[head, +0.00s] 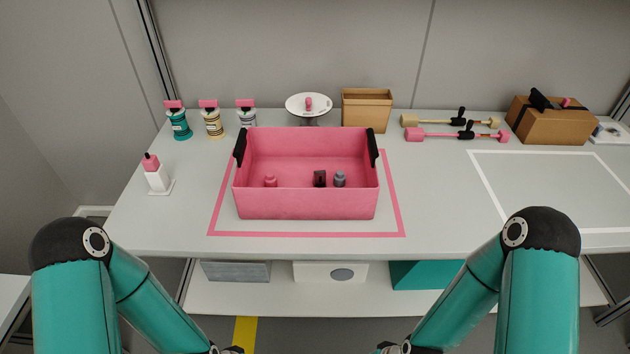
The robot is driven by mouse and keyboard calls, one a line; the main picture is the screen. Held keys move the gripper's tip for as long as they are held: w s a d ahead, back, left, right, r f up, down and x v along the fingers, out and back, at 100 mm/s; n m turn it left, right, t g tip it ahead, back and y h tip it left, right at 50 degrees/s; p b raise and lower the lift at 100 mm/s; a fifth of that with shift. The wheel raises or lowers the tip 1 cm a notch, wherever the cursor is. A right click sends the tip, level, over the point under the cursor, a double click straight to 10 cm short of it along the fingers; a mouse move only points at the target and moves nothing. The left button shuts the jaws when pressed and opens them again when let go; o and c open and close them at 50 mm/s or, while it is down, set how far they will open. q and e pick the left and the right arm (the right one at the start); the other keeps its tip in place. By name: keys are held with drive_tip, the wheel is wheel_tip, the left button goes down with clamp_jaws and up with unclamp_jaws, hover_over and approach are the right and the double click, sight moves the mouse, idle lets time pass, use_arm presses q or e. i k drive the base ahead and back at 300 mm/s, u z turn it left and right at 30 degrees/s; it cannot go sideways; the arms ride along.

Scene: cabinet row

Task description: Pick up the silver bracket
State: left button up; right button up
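I cannot make out a thing that is clearly a silver bracket. Inside the pink crate (305,204), which has black handles, stand a small grey piece (340,179), a dark brown or black piece (319,178) and a small pink piece (270,181); their lower parts are hidden by the crate's front wall. A small grey item (606,129) lies on a white pad at the far right, too small to identify. Both of my arms reach in at the bottom, and their grippers are below the picture's edge, well short of the crate.
Pink-capped bottles (213,123), a white dish on a stand (309,103), an open cardboard box (367,108), mallet-like tools (450,134) and a brown box (550,122) line the back. A white bottle (156,176) stands left. The white-outlined area (560,190) is clear.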

sight(319, 180)
drive_tip(key=z, duration=1)
drive_tip(key=i, duration=0.15)
drive_tip(key=u, duration=2.6)
drive_tip(key=k, duration=1)
drive_tip(key=z, duration=0.55)
drive_tip(key=i, duration=1.25)
drive_tip(key=z, duration=0.1)
